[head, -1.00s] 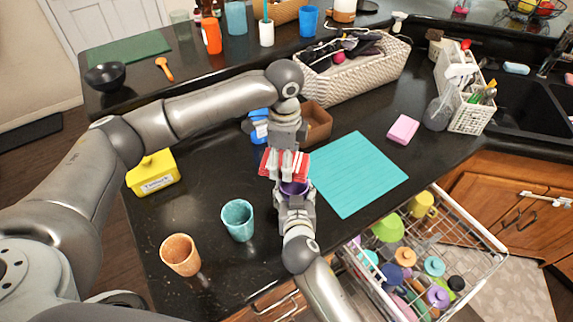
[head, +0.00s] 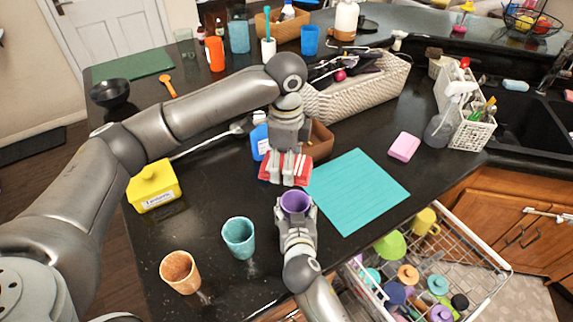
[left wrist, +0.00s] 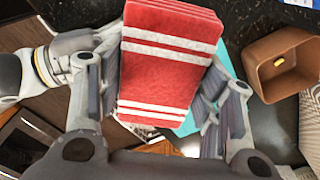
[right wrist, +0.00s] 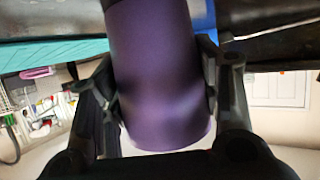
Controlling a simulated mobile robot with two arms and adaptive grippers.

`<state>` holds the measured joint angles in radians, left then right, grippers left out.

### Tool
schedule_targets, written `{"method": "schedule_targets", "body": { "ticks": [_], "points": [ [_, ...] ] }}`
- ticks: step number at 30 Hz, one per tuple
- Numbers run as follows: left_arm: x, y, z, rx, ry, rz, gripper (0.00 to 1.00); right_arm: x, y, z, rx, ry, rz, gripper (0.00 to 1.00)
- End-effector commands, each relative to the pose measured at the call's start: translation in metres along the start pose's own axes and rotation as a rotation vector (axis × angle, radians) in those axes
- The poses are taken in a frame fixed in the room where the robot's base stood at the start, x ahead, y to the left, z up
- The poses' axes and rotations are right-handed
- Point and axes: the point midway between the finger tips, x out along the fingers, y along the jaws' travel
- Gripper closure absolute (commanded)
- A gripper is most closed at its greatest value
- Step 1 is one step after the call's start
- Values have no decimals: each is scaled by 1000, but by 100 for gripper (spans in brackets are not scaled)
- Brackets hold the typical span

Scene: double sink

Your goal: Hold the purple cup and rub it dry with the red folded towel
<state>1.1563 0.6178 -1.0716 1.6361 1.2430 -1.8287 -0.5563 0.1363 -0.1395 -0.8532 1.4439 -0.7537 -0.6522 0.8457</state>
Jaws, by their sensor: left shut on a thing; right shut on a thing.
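The purple cup (head: 295,202) stands upright in my right gripper (head: 295,212), above the front part of the counter. The right wrist view shows the cup (right wrist: 155,75) clasped between both fingers. The red folded towel (head: 287,168) with white stripes is shut in my left gripper (head: 289,155). The left wrist view shows the towel (left wrist: 165,75) between the fingers. In the head view the towel is just behind the cup, with a small gap between them.
A teal mat (head: 358,190) lies right of the grippers. A teal cup (head: 238,238) and an orange cup (head: 180,272) stand at front left. A brown box (head: 319,140) and a blue bottle (head: 259,140) are behind the towel. An open dish rack (head: 475,245) is at lower right.

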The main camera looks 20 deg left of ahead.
Motion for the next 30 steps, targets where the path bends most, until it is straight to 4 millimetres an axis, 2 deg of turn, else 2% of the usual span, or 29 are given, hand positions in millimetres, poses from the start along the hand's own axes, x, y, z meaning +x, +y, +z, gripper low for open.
{"method": "schedule_targets", "body": {
  "ticks": [4,5,10,23,30],
  "points": [
    [0,0,0,0,0,0,62,0,0,0,0,0,0,70],
    [0,0,0,0,0,0,62,0,0,0,0,0,0,40],
    [0,0,0,0,0,0,62,0,0,0,0,0,0,18],
    [0,0,0,0,0,0,62,-3,0,0,0,0,0,18],
    [0,0,0,0,0,-1,62,-30,0,1,3,-1,-1,18]
  ]
}}
